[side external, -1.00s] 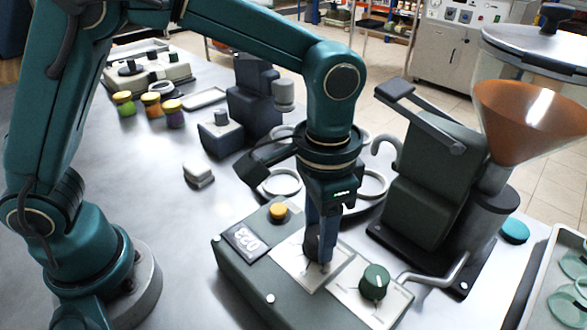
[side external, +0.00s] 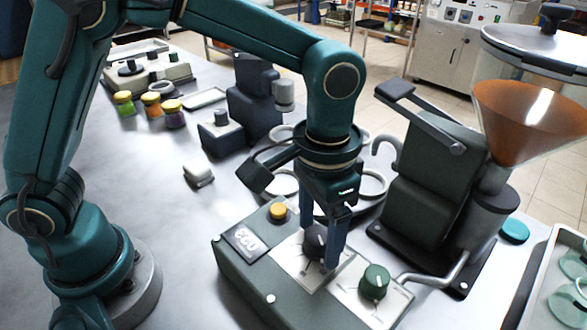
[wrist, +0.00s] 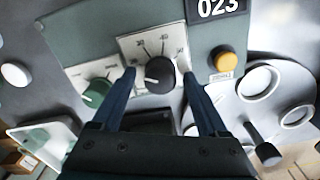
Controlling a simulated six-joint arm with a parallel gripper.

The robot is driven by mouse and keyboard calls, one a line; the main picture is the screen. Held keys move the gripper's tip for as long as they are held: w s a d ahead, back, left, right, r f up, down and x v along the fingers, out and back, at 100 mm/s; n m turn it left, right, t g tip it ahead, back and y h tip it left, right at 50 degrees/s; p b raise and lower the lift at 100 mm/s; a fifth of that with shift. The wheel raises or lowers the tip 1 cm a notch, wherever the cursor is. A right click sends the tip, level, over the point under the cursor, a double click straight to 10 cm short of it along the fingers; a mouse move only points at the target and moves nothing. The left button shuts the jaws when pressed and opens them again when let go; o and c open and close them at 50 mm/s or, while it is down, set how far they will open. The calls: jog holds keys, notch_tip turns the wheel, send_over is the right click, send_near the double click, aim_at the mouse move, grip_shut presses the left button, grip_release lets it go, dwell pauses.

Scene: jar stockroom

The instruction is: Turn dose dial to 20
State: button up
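The dose dial is a dark round knob (wrist: 160,75) with a white pointer line, on a pale scale plate (wrist: 128,46). In the wrist view the pointer aims left; the scale numbers are too small to read surely. The display (wrist: 218,7) reads 023. My gripper (wrist: 160,78) is open, with one finger on each side of the knob and a visible gap on both sides. In the side view my gripper (side external: 322,250) points down over the control box (side external: 238,273), the knob (side external: 315,238) partly hidden between its fingers.
A green knob (side external: 375,282) on its own scale plate and a yellow button (side external: 278,211) flank the dial. A dark green machine (side external: 430,185) with a hopper stands close on the right. A ringed holder (side external: 283,182) lies behind.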

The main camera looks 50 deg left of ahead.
aim_at(318, 233)
jog(key=shift+r, duration=2.55)
jog(key=s+a+r+n+t, duration=0.2)
jog(key=a+r+n+t, duration=0.1)
jog(key=a+r, duration=0.5)
jog(key=s+a+f+t, duration=0.2)
jog(key=s+a+f, duration=0.3)
jog(key=s+a, duration=0.1)
jog(key=shift+s+a+f+n+t, duration=0.3)
jog(key=shift+s+a+f+n, duration=0.1)
jog(key=shift+s, duration=0.15)
